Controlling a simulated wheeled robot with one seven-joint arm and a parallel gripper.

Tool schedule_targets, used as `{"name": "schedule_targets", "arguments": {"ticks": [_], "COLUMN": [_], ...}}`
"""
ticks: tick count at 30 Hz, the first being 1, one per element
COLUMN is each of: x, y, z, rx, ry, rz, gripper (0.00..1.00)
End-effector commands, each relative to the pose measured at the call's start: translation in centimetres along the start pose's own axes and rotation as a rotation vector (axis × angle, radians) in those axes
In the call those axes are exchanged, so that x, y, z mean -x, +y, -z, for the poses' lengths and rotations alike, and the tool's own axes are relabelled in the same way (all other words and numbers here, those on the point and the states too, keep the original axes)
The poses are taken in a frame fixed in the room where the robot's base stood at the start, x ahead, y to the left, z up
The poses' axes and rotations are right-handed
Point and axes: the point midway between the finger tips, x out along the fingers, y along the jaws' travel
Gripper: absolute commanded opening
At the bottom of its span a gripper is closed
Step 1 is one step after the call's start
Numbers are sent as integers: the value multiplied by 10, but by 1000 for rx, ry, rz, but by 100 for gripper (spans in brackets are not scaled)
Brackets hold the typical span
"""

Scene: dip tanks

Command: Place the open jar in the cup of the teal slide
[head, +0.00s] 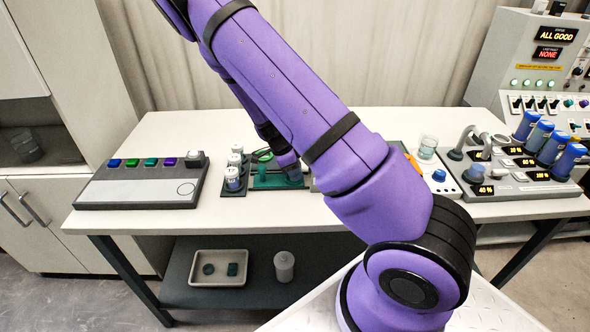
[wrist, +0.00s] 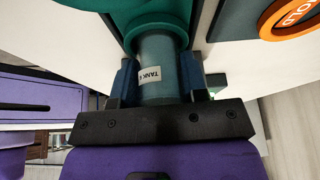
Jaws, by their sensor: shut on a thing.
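My gripper (wrist: 160,82) is shut on a teal cylindrical post (wrist: 158,55) with a white label reading "TANK" and more that is cut off. A wider teal round part lies just beyond the post. In the head view my gripper (head: 289,170) is low over the teal slide (head: 268,183), which my arm partly covers. A teal upright piece (head: 262,171) and a green ring show on it; I cannot clearly make out its cup. A clear glass jar (head: 428,147), with no lid that I can see, stands to the right of my arm on a white unit.
White-topped jars (head: 232,178) stand in a dark rack left of the slide. A button panel (head: 145,180) lies further left. Blue cylinders (head: 551,145) and displays are at right. An orange round sign (wrist: 291,15) is near the gripper. My arm hides the table's middle.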

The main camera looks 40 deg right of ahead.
Motion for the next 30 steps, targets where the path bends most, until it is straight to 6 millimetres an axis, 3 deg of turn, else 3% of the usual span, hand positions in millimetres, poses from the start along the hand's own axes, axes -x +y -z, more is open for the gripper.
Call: {"name": "schedule_targets", "arguments": {"ticks": [2,3,6,17,22,30], "x": [-2,-2,-2,2,24,78], "y": [0,0,0,0,0,0], "z": [-1,-1,-1,0,-1,-1], "rx": [0,0,0,1,2,2], "ry": [1,0,0,0,-1,-2], "rz": [0,0,0,0,3,4], "gripper": [12,43,66,66,66,66]}}
